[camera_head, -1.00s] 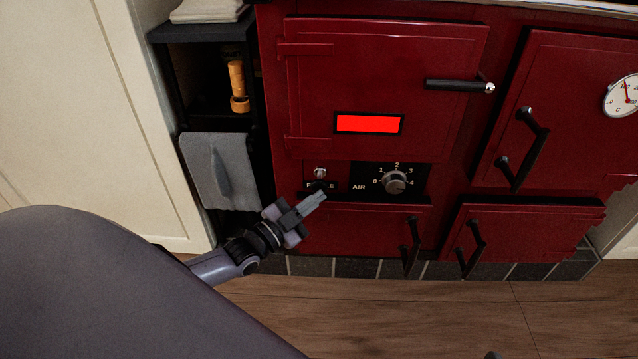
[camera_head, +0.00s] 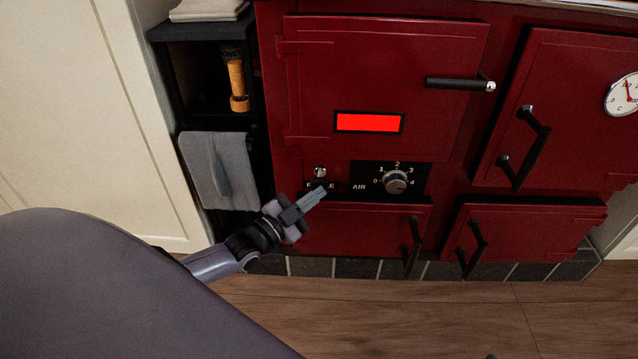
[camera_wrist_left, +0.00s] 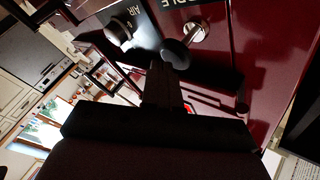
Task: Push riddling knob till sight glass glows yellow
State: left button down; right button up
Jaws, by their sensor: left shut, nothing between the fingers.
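The sight glass (camera_head: 368,122) on the red upper-left stove door glows red. The riddling knob is a black ball on a metal stem, with a silver collar (camera_head: 320,172) on the stove front by a partly covered label. The black ball (camera_wrist_left: 177,54) shows clearly in the left wrist view. My left gripper (camera_head: 317,194) is shut and empty, its fingertips just below the knob. In the left wrist view the fingers (camera_wrist_left: 162,82) reach close to the ball; I cannot tell whether they touch. My right gripper is not in view.
The air dial (camera_head: 396,182) sits right of the knob. Black door handles (camera_head: 411,247) stick out below and to the right. A grey towel (camera_head: 217,170) hangs at the left shelf (camera_head: 201,29). Wooden floor lies free in front.

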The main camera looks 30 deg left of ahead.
pick_arm(q)
jog(key=shift+w+a+b, duration=0.5)
jog(key=shift+w+b, duration=0.05)
jog(key=shift+w, duration=0.25)
dwell(0.7)
jog(key=shift+w+a+f+b, duration=0.1)
jog(key=shift+w+a+b, duration=0.15)
jog(key=shift+b, duration=0.1)
dwell(0.5)
jog(key=shift+s+d+p, duration=0.65)
jog(key=shift+s+p, duration=0.3)
jog(key=shift+p, duration=0.05)
jog(key=shift+s+d+p, duration=0.65)
jog(key=shift+s+p, duration=0.3)
